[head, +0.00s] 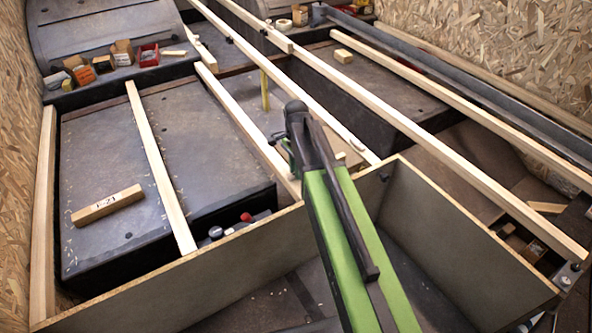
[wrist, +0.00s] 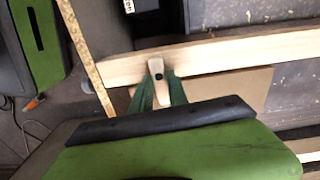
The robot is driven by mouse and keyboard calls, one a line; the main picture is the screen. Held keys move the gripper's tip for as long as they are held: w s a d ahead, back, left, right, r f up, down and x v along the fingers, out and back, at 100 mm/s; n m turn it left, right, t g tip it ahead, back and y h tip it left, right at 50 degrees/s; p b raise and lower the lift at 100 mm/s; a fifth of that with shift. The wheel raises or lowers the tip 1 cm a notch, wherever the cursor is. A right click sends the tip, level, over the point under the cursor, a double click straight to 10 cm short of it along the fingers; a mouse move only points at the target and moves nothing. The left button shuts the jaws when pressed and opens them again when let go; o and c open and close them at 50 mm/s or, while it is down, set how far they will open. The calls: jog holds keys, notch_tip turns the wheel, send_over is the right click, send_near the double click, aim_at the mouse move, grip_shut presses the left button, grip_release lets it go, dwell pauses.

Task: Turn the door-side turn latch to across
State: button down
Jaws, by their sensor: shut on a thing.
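In the wrist view, the turn latch (wrist: 156,68) is a small pale wooden piece with a dark round pivot. It stands roughly at right angles to a long pale wooden rail (wrist: 230,55), with its upper end overlapping the rail's near edge. My gripper (wrist: 161,90) has its two green fingers on either side of the latch and is shut on it. The fingers partly cover its lower end. In the head view, my green and dark arm reaches up the middle, and I cannot make out the gripped latch there.
In the head view, long pale rails (head: 440,145) run diagonally over dark boxes. A panelled frame (head: 180,290) stands in front. A labelled wooden block (head: 107,205) lies on the left box. Small cartons and a red bin (head: 148,55) sit at the back left.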

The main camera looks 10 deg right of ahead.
jog(key=shift+m, duration=0.5)
jog(key=c, duration=1.3)
grip_release()
jog(key=shift+r, duration=0.1)
notch_tip(320, 180, up, 17)
jog(key=p, duration=1.7)
jog(key=shift+r, duration=0.1)
jog(key=shift+a, duration=0.1)
